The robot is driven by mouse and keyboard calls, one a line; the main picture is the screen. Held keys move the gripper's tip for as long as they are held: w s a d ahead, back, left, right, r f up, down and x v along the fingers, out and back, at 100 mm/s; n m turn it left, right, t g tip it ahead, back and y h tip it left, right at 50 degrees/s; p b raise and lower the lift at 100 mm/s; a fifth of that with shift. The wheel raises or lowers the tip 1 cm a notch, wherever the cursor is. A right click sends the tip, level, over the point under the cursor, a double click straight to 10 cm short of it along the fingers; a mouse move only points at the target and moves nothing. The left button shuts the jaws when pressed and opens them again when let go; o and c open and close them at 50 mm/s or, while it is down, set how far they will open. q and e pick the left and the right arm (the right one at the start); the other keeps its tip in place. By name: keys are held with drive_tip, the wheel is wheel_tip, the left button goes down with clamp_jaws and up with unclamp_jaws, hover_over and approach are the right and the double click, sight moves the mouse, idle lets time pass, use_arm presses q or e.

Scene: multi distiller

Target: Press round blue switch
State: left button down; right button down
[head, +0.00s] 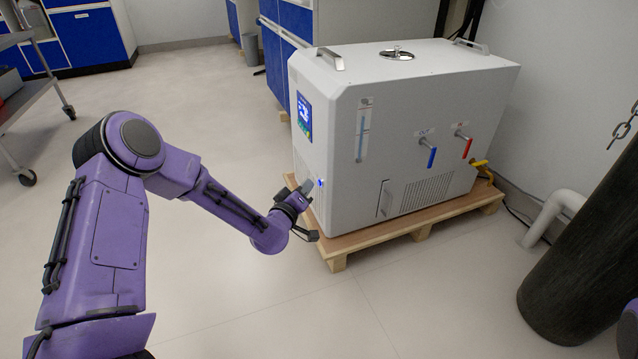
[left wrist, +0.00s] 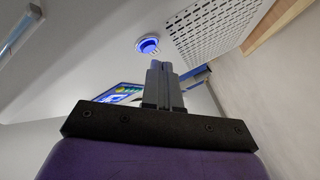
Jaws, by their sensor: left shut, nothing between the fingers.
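The round blue switch (left wrist: 149,45) sits on the white face of the distiller, with a pale ring around a blue centre. In the head view it shows as a small blue spot (head: 320,182) on the distiller's edge side, just beyond my left gripper. The white distiller (head: 345,215) stands on a wooden pallet. My left gripper (head: 306,187) is shut and empty, close to the switch. In the left wrist view its fingertips (left wrist: 160,66) lie just below the switch; whether they touch the panel I cannot tell. My right gripper is not in view.
The pallet (head: 385,236) juts out under the distiller. A lit display (head: 304,117) is above the switch. Red (head: 467,148) and blue (head: 432,157) handled taps are on the long side. A dark cylinder (head: 575,270) stands at right. Floor in front is clear.

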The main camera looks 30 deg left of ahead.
use_arm(q)
drive_tip(key=shift+w+d, duration=0.1)
idle(0.4)
drive_tip(key=shift+w+d, duration=0.2)
drive_tip(key=shift+w, duration=0.05)
drive_tip(key=shift+w+d, duration=0.15)
drive_tip(key=shift+w, duration=0.05)
idle(0.5)
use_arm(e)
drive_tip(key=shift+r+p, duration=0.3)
use_arm(q)
drive_tip(key=shift+s+a, duration=0.4)
drive_tip(key=shift+s, duration=0.15)
